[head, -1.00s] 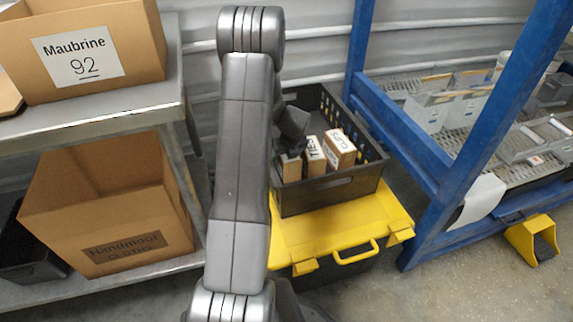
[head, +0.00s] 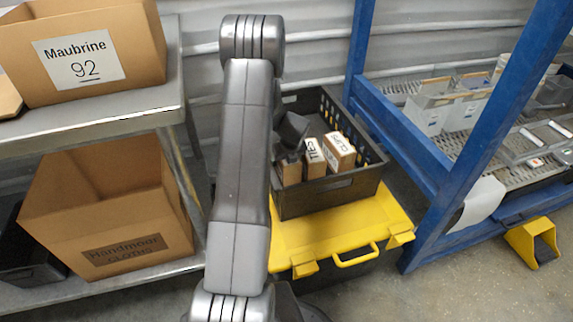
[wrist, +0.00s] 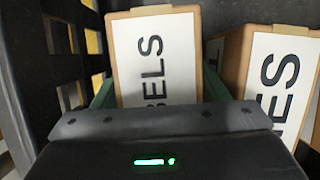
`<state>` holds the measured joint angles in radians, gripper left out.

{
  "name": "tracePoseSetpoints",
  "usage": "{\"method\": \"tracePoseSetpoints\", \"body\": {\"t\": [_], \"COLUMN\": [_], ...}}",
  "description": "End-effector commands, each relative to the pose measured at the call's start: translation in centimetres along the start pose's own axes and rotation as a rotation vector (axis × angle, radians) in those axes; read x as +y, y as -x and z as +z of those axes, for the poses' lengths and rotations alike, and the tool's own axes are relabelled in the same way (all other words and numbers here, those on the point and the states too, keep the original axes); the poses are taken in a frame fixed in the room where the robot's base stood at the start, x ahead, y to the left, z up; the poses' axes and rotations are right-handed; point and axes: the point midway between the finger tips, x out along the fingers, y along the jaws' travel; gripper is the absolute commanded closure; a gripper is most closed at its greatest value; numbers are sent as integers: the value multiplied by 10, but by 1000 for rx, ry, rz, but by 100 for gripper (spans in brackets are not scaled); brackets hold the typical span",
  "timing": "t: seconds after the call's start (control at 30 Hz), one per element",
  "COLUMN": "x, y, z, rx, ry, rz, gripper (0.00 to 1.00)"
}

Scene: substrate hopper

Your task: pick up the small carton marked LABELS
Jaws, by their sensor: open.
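The LABELS carton (wrist: 156,62) is a small tan box with a white label; the wrist view shows the letters "BELS", and my gripper body hides the rest. My gripper (wrist: 158,92) is open, with one green finger on each side of this carton. I cannot tell whether the fingers touch it. In the head view the carton (head: 291,172) is the leftmost in a black crate (head: 330,190), partly hidden by my gripper. The TIES carton (head: 314,160) stands close to its right, with its label partly cut off in the wrist view (wrist: 275,75).
A CLIPS carton (head: 340,152) stands at the right of the row. The slotted crate wall (wrist: 62,75) is close on the left. The crate rests on a yellow-lidded box (head: 340,235). A blue frame (head: 410,145) stands right, a shelf (head: 90,125) left.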

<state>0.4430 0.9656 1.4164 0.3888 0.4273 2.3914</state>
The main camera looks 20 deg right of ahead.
Motion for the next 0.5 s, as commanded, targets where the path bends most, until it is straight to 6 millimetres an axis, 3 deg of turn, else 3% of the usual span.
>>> {"method": "tracePoseSetpoints", "body": {"t": [0.07, 0.23, 0.5], "x": [0, 0, 0], "y": [0, 0, 1], "z": [0, 0, 1], "rx": [0, 0, -1], "ry": [0, 1, 1], "rz": [0, 0, -1], "gripper": [33, 66, 68]}}
